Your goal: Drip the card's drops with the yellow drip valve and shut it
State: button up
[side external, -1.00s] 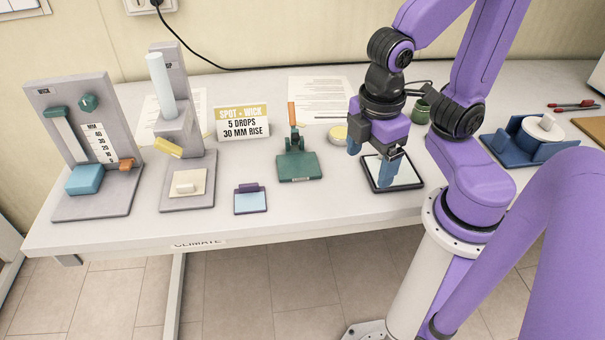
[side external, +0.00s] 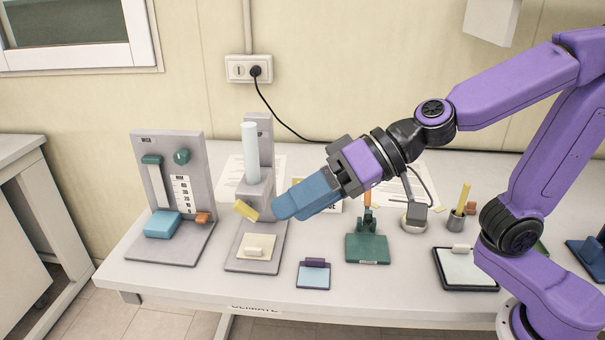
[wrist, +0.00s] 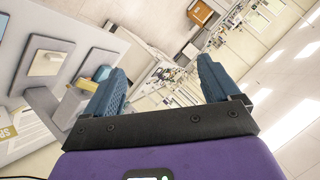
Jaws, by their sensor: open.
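The yellow drip valve lever (side external: 246,210) sticks out tilted from the grey drip stand (side external: 256,188), below its pale upright tube (side external: 250,152). It also shows in the wrist view (wrist: 86,85), close to one finger. A cream swatch with a white block (side external: 257,246) lies on the stand's base below the valve. My gripper (side external: 285,208) is open and empty, pointing left, just right of the lever; I cannot tell whether it touches. The drop card is mostly hidden behind my gripper; its edge with part of its lettering shows in the wrist view (wrist: 8,128).
A grey scale board (side external: 170,190) with a light blue block (side external: 162,224) stands left of the drip stand. A purple-clipped pad (side external: 313,275), a green press (side external: 367,247) and a black-rimmed tray (side external: 466,268) lie to the right. The table's front edge is close.

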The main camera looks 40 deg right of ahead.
jog(key=w+r+m+t+h, duration=0.3)
jog(key=w+m+t, duration=0.1)
jog(key=w+m, duration=0.25)
jog(key=m+h, duration=0.6)
jog(key=m, duration=0.1)
send_near(248, 209)
jog(key=shift+m+g, duration=0.25)
jog(key=shift+g, duration=0.05)
jog(key=shift+x, duration=4.3)
jog(key=shift+w+r, duration=0.1)
jog(key=shift+r, duration=0.05)
jog(key=shift+c, duration=0.3)
jog(key=c, duration=1.1)
jog(key=shift+o, duration=0.2)
